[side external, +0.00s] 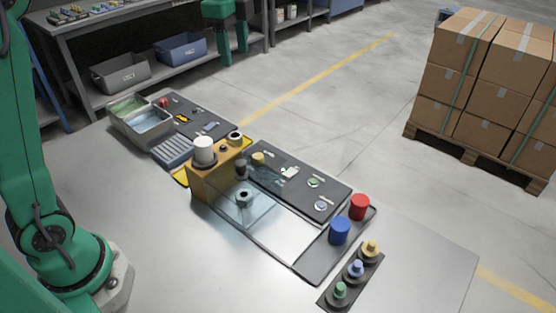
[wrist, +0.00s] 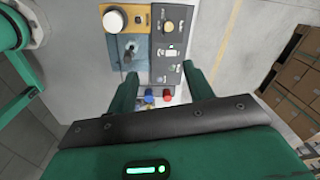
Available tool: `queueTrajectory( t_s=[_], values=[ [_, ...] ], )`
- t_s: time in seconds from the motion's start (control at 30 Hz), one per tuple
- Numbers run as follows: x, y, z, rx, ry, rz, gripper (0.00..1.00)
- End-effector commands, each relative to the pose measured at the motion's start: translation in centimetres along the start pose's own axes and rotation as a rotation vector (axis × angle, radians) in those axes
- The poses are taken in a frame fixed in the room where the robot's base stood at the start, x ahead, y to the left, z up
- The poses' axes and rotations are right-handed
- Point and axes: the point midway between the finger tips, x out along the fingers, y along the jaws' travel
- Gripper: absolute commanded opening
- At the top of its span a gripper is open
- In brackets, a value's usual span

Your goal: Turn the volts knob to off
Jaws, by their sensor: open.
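No label reading volts is legible, so I cannot tell for sure which knob is the volts knob. A dark panel (side external: 278,181) carries a yellow knob (side external: 258,158), a light switch piece and two round buttons. The yellow knob also shows in the wrist view (wrist: 168,27). A tan box (side external: 208,184) beside it bears a large white cylinder (side external: 204,150) and small dark knobs (side external: 235,138). My gripper (side external: 233,56) is open and empty, raised above the bench and apart from all knobs. Its two fingers frame the lower panel area in the wrist view (wrist: 158,73).
A clear hood (side external: 235,212) stands in front of the dark panel. Red (side external: 360,207) and blue (side external: 340,230) cylinders stand to its right. A strip with yellow, blue and green knobs (side external: 356,268) lies nearer. Bins and another panel (side external: 205,122) are behind. The near bench is clear.

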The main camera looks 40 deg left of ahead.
Motion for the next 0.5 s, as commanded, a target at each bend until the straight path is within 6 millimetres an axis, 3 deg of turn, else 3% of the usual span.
queueTrajectory(
  t_s=[0.1, 0.5],
  values=[
    [1.1, -1.7, -0.6, 0.097, -0.008, 0.033, 0.52],
    [3.0, -4.2, -1.4, 0.28, -0.014, 0.092, 0.52]
  ],
)
